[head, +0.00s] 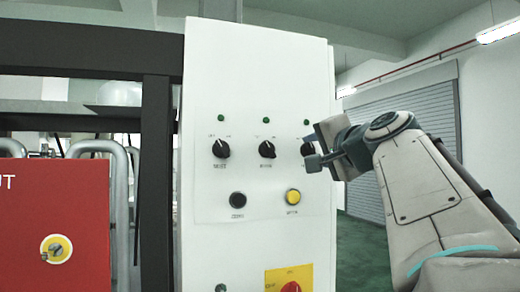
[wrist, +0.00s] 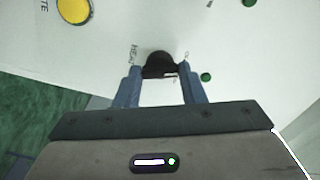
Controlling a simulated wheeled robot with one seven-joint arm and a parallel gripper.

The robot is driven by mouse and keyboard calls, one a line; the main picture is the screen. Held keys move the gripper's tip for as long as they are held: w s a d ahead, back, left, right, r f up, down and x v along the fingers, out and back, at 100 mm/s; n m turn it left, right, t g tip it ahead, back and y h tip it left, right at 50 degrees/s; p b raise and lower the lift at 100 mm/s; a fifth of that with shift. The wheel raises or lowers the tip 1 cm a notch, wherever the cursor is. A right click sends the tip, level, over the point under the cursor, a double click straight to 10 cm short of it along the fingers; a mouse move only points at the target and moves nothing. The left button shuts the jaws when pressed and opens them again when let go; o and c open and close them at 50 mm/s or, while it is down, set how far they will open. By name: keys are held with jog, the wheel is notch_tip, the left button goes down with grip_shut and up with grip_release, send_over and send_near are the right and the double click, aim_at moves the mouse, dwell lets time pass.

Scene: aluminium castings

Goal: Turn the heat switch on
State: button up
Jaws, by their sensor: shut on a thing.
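The heat switch is a black rotary knob (head: 307,148) on the white control panel (head: 255,55), the rightmost of three knobs in a row. In the wrist view the knob (wrist: 158,63) sits between my two blue fingertips, beside a label that reads like HEAT. My gripper (wrist: 159,72) is shut on the knob; in the head view my gripper (head: 312,152) covers part of it. A small white mark shows on the knob's edge, but its exact setting is hard to read. A green lamp (wrist: 207,77) is close to the knob.
Two other black knobs (head: 220,148) (head: 267,149) are to the left. Below are a black button (head: 238,200), a yellow button (head: 293,197) and a red switch on a yellow plate (head: 272,277). A red box (head: 50,215) and dark frame (head: 155,170) stand left.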

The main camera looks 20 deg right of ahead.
jog(key=m+p, duration=0.2)
jog(key=m, duration=0.4)
jog(key=shift+r, duration=0.1)
jog(key=m+p, duration=0.2)
jog(key=m, duration=0.2)
jog(key=shift+m, duration=0.4)
jog(key=o, duration=1)
jog(key=s+b, duration=0.1)
jog(key=s, duration=0.3)
jog(key=s+b, duration=0.1)
jog(key=s, duration=0.4)
jog(key=s+b, duration=0.1)
jog(key=s, duration=0.4)
jog(key=shift+d, duration=0.25)
jog(key=shift+w, duration=0.1)
